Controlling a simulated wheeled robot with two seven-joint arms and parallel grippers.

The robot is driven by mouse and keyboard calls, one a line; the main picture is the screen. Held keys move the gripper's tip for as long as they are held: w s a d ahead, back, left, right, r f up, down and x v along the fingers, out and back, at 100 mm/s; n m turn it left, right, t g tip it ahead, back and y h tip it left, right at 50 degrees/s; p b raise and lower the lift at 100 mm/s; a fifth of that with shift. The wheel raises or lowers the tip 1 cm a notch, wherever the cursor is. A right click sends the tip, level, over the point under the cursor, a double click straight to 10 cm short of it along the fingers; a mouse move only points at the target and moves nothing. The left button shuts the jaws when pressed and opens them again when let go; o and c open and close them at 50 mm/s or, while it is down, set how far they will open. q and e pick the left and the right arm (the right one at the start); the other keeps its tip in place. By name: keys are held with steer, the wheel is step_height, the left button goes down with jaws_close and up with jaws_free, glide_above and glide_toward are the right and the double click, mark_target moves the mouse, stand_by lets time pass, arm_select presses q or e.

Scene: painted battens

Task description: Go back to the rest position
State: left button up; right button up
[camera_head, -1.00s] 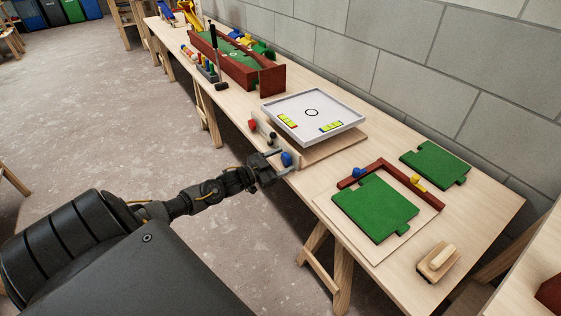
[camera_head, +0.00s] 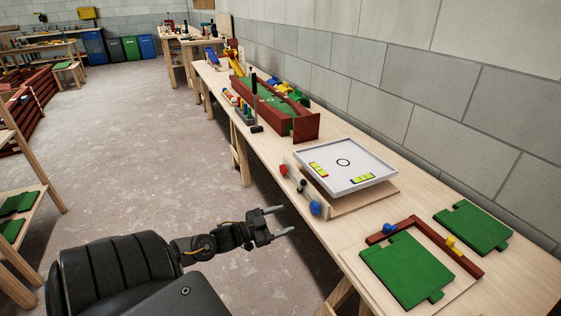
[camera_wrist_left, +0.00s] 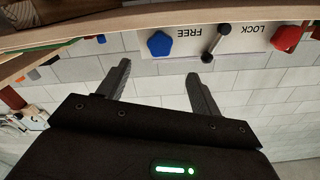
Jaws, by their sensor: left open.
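My left gripper (camera_head: 277,222) is open and empty in the head view, over the floor just left of the table's front edge. A small panel with knobs is on the table's front side: a blue knob (camera_head: 315,208), a dark lever (camera_head: 301,186) and a red knob (camera_head: 283,169). In the left wrist view the open fingers (camera_wrist_left: 160,82) point toward the panel, apart from it. The blue knob (camera_wrist_left: 160,44), the lever (camera_wrist_left: 216,42) and the red knob (camera_wrist_left: 287,39) show there with the words FREE and LOCK. My right gripper is not in view.
On the table (camera_head: 375,218) sit a white tray (camera_head: 345,167) with yellow pieces, green boards (camera_head: 407,268), a dark red frame and a long red box (camera_head: 305,127). A block wall stands behind. Open floor (camera_head: 150,150) lies to the left.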

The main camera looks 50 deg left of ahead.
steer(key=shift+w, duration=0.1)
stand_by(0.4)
arm_select(q)
steer(key=s+f+n+g+y+p, duration=0.2)
steer(key=s+f+g+y+p, duration=0.15)
steer(key=s+f, duration=0.7)
steer(key=s+f+n+g+y+p, duration=0.3)
steer(key=s+f+g, duration=0.15)
steer(key=f, duration=1.05)
steer(key=s+d+f+g+p, duration=0.2)
steer(key=s+d+f+g, duration=0.2)
steer(key=s+d, duration=0.6)
steer(key=s+d+f+g+h+p, duration=0.1)
steer(key=s+d+f+g+p, duration=0.2)
steer(key=s+d+f, duration=0.4)
steer(key=s+d+g, duration=0.1)
steer(key=s+d, duration=0.2)
steer(key=s, duration=0.6)
steer(key=shift+s+f+m, duration=0.15)
steer(key=shift+f+m, duration=0.15)
steer(key=shift+f, duration=0.05)
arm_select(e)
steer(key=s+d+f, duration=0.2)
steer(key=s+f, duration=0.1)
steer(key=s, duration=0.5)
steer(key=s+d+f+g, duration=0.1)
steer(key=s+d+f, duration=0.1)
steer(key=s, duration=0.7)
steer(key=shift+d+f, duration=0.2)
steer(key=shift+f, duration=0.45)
